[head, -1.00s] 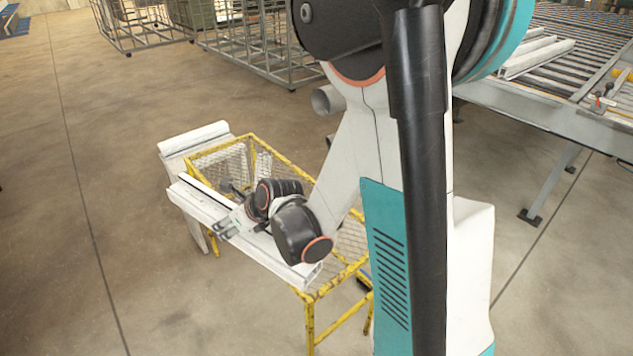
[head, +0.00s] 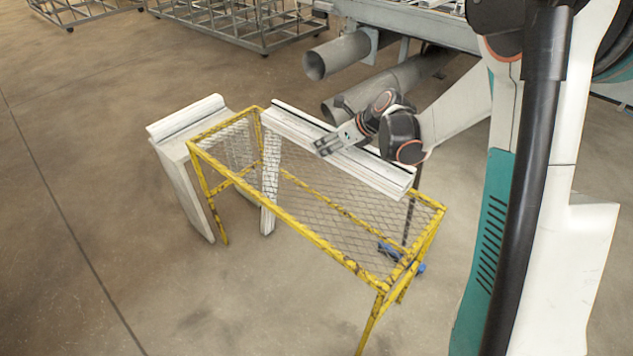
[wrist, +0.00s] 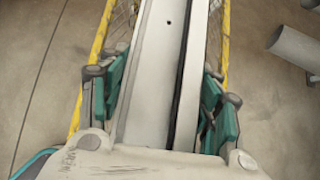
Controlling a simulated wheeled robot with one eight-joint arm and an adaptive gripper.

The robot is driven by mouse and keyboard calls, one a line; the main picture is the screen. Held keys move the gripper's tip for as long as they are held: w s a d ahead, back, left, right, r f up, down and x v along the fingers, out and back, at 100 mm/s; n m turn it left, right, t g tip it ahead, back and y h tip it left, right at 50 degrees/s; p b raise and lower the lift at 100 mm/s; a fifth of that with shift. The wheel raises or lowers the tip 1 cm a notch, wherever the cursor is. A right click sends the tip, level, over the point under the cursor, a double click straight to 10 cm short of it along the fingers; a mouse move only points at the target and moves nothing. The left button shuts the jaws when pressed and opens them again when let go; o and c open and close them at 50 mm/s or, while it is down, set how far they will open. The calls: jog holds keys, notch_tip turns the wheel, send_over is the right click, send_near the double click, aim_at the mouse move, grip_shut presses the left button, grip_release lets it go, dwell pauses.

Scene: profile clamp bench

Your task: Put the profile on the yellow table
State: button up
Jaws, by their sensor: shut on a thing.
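The profile is a long white grooved bar (head: 375,172), held along the far long side of the yellow table, roughly parallel to that side. The yellow table (head: 318,238) has a yellow frame and a wire mesh top, mostly bare in the head view. My gripper (head: 322,146) is shut across the profile near its middle. In the wrist view the profile (wrist: 153,85) runs between my teal-padded fingers, with yellow table rails (wrist: 99,42) showing on both sides of it. I cannot tell whether the profile touches the mesh or hangs just above it.
A white stand (head: 185,180) with another white profile (head: 186,117) on top is close to the table's left end. Large grey pipes (head: 338,57) lie behind the table. Wire-frame carts (head: 230,22) stand at the back. The floor at front left is clear.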

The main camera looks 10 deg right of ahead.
notch_tip(320, 180, down, 18)
jog(key=b, duration=0.6)
jog(key=shift+f, duration=0.1)
jog(key=shift+f, duration=0.1)
jog(key=o, duration=1.6)
jog(key=shift+c, duration=0.2)
jog(key=p+v, duration=0.3)
jog(key=v, duration=0.9)
jog(key=shift+p, duration=0.3)
jog(key=shift+s, duration=0.1)
